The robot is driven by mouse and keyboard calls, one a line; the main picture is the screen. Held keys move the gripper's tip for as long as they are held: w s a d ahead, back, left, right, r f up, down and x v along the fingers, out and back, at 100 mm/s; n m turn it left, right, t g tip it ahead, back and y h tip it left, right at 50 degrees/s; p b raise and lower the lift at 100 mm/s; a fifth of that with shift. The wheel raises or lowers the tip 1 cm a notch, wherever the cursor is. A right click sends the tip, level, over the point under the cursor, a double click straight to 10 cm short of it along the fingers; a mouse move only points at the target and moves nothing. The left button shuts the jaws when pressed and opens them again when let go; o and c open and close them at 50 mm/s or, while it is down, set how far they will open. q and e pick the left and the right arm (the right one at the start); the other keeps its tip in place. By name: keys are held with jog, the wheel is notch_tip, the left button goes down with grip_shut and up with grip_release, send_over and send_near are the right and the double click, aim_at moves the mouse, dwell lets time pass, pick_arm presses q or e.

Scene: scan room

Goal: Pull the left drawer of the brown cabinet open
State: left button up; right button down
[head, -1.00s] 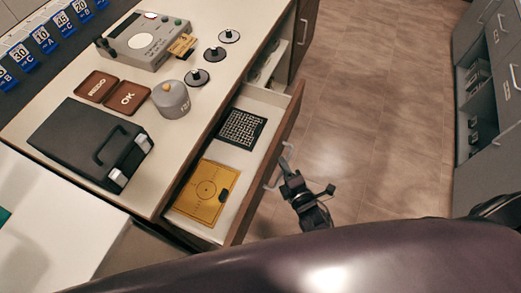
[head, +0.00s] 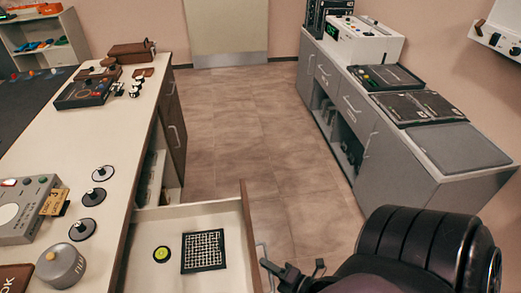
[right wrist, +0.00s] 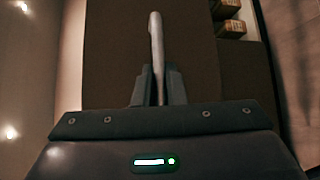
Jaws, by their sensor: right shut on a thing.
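The left drawer (head: 222,209) of the brown cabinet (head: 171,130) stands open in the head view, out over the floor. A black-and-white grid plate (head: 203,251) and a round yellow-green piece (head: 161,254) lie inside it. My right gripper (head: 290,272) is at the outer side of the drawer front. In the right wrist view its fingers (right wrist: 157,88) are shut on the pale drawer handle (right wrist: 155,45), against the dark brown front. The drawer's near end is cut off by the picture edge. My left gripper is not in view.
The white countertop (head: 75,148) at left holds a grey device (head: 25,215), black discs and a grey cylinder (head: 62,265). A grey cabinet (head: 375,150) stands on the right. The tiled floor (head: 225,125) between is clear.

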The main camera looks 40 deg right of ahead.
jog(key=shift+d, duration=0.1)
jog(key=c, duration=1.5)
grip_release()
jog(key=shift+s, duration=0.15)
jog(key=s+d+r, duration=0.1)
jog(key=s, duration=0.6)
jog(key=shift+s+b, duration=0.25)
jog(key=shift+b, duration=0.15)
